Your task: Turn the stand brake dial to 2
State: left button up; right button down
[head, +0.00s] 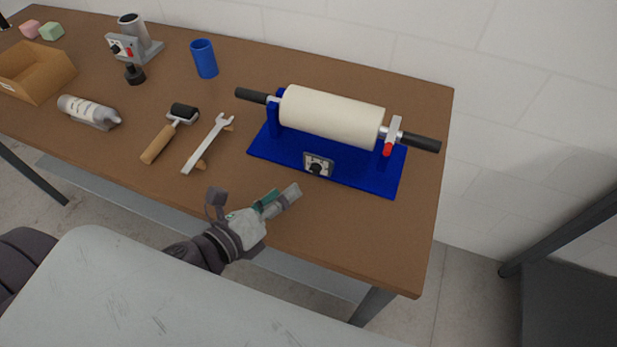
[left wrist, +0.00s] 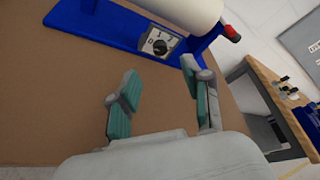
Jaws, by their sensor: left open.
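The stand is a blue base (head: 265,149) carrying a cream roll (head: 332,116) on a bar with black ends. The brake dial (head: 317,168) is a black knob on a grey plate at the stand's front. In the left wrist view the dial (left wrist: 160,47) shows ahead of the fingers, with marks including 1 and 2. I cannot tell which mark the knob points at. My left gripper (head: 253,197) is open and empty, in front of and left of the dial, not touching it. Its green-padded fingers (left wrist: 160,78) show in the left wrist view. My right gripper is not seen.
A wrench (head: 205,145) and a wooden-handled roller (head: 170,132) lie left of the stand.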

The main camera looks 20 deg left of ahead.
aim_at(313, 171)
pick_arm(q)
jog(key=b+x, duration=0.2)
jog(key=x, duration=0.5)
jog(key=shift+w, duration=0.2)
jog(key=shift+w+d, duration=0.15)
jog(key=shift+w, duration=0.2)
jog(key=shift+w+d+f, duration=0.15)
jog(key=shift+w+f, duration=0.05)
jog(key=shift+w, duration=0.05)
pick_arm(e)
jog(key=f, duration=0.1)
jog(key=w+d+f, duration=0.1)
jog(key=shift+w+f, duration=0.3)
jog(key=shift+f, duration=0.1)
pick_arm(q)
jog(key=shift+c, duration=0.3)
grip_shut()
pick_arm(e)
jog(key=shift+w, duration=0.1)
